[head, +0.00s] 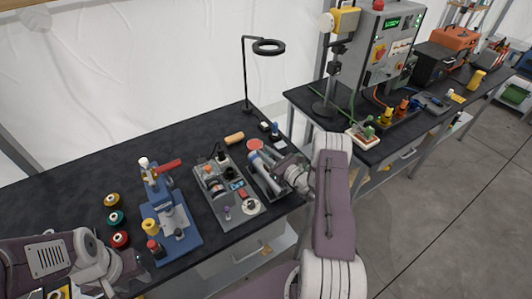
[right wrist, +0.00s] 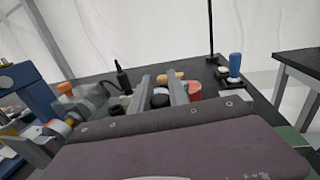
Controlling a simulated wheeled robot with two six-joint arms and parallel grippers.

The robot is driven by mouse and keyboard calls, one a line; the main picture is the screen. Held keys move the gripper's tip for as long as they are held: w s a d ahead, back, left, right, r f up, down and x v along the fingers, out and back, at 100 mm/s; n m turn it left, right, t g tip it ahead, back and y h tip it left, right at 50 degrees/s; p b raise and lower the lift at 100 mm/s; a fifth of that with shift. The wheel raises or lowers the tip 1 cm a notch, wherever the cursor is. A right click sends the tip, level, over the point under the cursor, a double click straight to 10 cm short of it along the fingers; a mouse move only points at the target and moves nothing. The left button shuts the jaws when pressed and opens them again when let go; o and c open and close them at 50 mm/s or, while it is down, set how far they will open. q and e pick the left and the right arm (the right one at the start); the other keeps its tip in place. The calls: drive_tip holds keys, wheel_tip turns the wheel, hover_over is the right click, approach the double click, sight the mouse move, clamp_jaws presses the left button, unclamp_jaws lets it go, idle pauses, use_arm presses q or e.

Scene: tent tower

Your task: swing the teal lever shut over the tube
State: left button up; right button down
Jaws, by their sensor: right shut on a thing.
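My right gripper (head: 272,172) reaches from the right over a grey tray fixture (head: 262,190) on the dark bench. In the right wrist view its two grey fingers (right wrist: 160,92) stand on either side of a small dark thing (right wrist: 160,101), and it is shut on that. Whether this is part of the teal lever I cannot tell; no clearly teal lever shows. A blue-grey cylinder (head: 255,160), possibly the tube, lies by the gripper, partly hidden. My left gripper (head: 122,276) is low at left, near the bench's front edge, its fingers unclear.
A blue press (head: 178,222) with a red handle stands left of a grey fixture plate (head: 222,190). Several coloured spools (head: 117,218) lie left of the press. A second bench (head: 318,105) carries a control box (head: 385,45). The bench's far left is clear.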

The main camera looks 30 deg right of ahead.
drive_tip(key=c, duration=1.3)
unclamp_jaws()
drive_tip(key=shift+r, duration=0.1)
drive_tip(key=shift+o, duration=0.2)
